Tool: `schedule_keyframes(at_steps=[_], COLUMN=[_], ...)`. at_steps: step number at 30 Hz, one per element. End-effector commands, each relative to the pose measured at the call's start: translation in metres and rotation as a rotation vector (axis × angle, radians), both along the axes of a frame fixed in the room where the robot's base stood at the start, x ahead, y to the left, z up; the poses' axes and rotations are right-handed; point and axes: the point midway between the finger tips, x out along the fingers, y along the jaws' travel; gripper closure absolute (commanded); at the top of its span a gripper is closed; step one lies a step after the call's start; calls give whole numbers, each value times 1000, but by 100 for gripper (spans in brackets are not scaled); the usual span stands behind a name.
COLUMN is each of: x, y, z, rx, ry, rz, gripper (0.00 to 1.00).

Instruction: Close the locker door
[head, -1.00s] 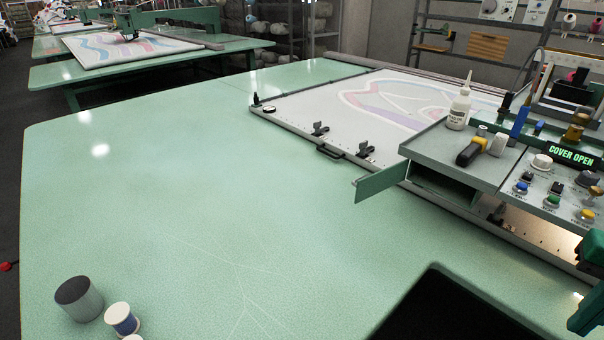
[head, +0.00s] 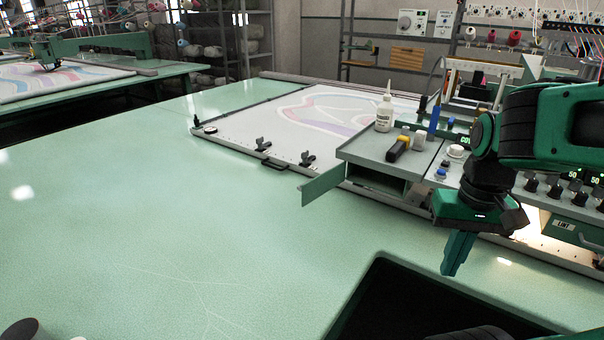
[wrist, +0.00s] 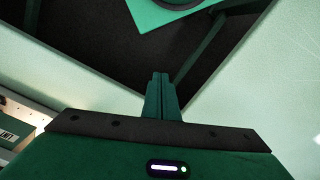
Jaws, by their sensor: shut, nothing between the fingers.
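The locker is a grey box with an open front under the tool tray at the right in the head view. Its green door (head: 322,184) stands swung out to the left from the opening (head: 377,181). My gripper (head: 455,270) is to the right of the door and nearer to me, pointing down, shut and empty. It is apart from the door. In the wrist view my gripper (wrist: 161,76) shows its fingers together, over the dark cut-out, and the door is not in that view.
The control panel (head: 455,165) is partly hidden behind my arm. A dark cut-out (head: 390,300) opens in the table's front. The green table top (head: 200,230) left of the door is clear.

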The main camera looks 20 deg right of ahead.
Motion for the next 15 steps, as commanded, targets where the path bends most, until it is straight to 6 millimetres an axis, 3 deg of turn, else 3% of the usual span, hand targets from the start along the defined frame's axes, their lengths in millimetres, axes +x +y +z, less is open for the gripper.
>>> schedule_keyframes(at_steps=[5,8,12,15], x=[74,137,226,281], y=[12,24,58,89], z=[30,53,80,96], rx=[-20,-31,-37,-36], ry=[-58,-111,-191,-247], rz=[168,320,546,699], gripper=[100,100,100,100])
